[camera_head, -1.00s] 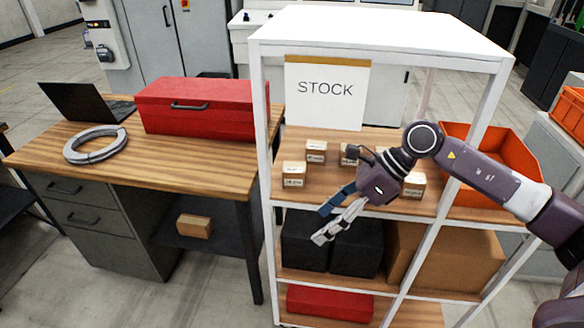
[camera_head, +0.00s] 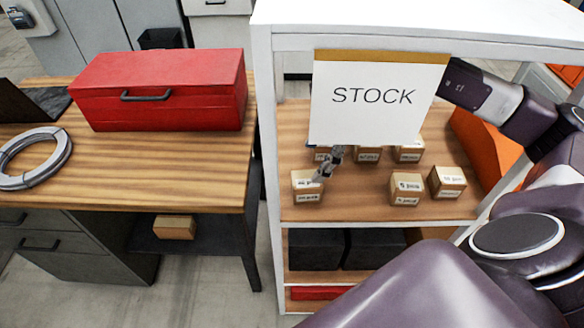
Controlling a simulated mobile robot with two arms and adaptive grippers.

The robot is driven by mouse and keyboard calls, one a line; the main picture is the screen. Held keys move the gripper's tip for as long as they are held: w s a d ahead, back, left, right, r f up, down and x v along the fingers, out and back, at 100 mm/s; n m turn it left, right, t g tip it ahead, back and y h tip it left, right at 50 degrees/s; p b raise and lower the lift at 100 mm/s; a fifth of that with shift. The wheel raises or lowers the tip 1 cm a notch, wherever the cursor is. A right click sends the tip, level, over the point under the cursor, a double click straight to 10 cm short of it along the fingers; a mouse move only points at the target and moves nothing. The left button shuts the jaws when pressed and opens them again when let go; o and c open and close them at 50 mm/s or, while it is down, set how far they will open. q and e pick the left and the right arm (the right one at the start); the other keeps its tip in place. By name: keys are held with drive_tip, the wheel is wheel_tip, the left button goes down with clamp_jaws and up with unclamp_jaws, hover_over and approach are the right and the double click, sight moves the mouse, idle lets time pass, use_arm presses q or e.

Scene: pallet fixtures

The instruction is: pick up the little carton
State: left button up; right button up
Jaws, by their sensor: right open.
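Several little cartons stand on the upper wooden shelf of the white rack. The front-left carton (camera_head: 307,192) is at the shelf's front left. Two more front cartons (camera_head: 407,191) (camera_head: 449,183) stand to the right, and others (camera_head: 368,155) (camera_head: 410,153) behind, partly under the STOCK sign. My right gripper (camera_head: 322,172) is open, at the right upper edge of the front-left carton; I cannot tell whether it touches it. The sign hides most of that gripper's wrist. My left gripper is not in view.
The STOCK sign (camera_head: 375,97) hangs in front of my right arm. The rack's white top (camera_head: 420,25) is above. An orange bin (camera_head: 484,150) stands right of the cartons. A desk with a red toolbox (camera_head: 160,90) is left; a box (camera_head: 175,228) sits below it.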

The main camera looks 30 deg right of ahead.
sight(308, 177)
drive_tip(key=f, duration=0.1)
drive_tip(key=s+a+f, duration=0.1)
drive_tip(key=a+f+b, duration=0.1)
drive_tip(key=shift+s+f, duration=0.1)
drive_tip(key=shift+s, duration=0.25)
drive_tip(key=f, duration=0.1)
drive_tip(key=w+f, duration=0.1)
drive_tip(key=shift+w+a+f+b, duration=0.15)
drive_tip(key=shift+a+f+b, duration=0.15)
drive_tip(key=shift+a, duration=0.1)
drive_tip(key=shift+a+f, duration=0.1)
drive_tip(key=shift+f, duration=0.1)
drive_tip(key=c, duration=1.3)
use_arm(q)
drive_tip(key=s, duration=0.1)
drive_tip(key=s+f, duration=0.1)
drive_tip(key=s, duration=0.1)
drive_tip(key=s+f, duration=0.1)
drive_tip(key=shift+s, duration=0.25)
use_arm(e)
drive_tip(key=shift+c, duration=0.2)
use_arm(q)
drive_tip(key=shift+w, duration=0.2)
use_arm(e)
drive_tip(key=shift+r, duration=0.1)
